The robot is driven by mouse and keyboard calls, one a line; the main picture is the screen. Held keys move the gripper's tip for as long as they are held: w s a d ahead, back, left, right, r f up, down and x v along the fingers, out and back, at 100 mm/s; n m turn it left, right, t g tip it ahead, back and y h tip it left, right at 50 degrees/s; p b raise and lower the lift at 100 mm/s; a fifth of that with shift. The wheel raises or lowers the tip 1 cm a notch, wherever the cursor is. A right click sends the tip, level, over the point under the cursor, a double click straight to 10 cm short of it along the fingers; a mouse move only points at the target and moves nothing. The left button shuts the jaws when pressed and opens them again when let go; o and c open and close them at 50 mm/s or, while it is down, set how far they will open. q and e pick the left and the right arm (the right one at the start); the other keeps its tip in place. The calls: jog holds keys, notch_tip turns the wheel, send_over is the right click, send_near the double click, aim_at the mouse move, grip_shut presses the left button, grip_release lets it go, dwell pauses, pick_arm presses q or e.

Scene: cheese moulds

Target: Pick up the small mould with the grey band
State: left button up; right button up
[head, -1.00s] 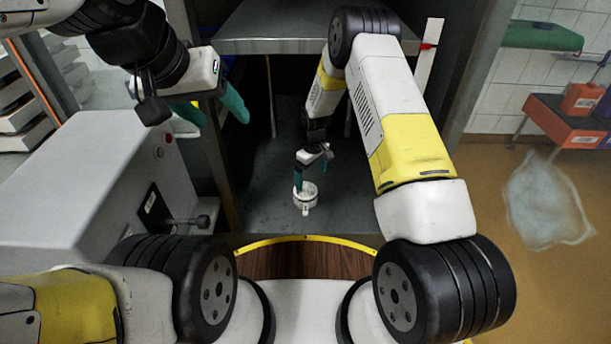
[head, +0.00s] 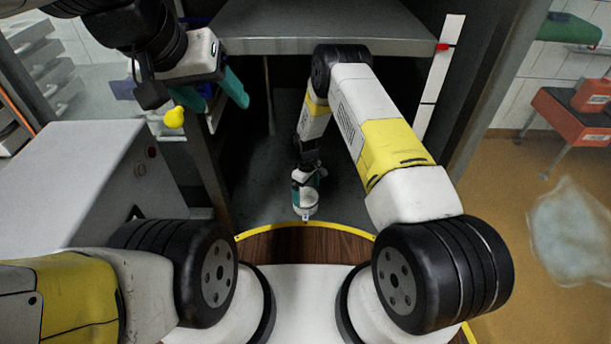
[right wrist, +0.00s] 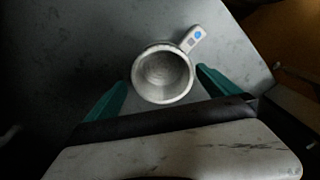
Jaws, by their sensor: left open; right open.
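A small white round mould (head: 305,205) stands on the dark grey surface just beyond my yellow-edged base. In the right wrist view the mould (right wrist: 162,73) is seen from above, open and hollow, with a tab at its upper right bearing a grey patch and a blue dot. I cannot make out a grey band around it. My right gripper (right wrist: 160,90) is open, with one green finger on each side of the mould; whether they touch it is unclear. My left gripper (head: 213,94) is open and empty, raised at the upper left, away from the mould.
A grey metal shelf (head: 320,27) overhangs the mould's space, with dark uprights at its sides. A light grey machine (head: 75,165) stands at the left. A yellow knob-like thing (head: 174,117) shows beside my left gripper. Orange furniture (head: 575,118) is at the right.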

aim_at(306, 202)
notch_tip(306, 202, down, 7)
jog(key=shift+s, duration=0.15)
jog(key=c, duration=1.2)
jog(key=shift+r, duration=0.1)
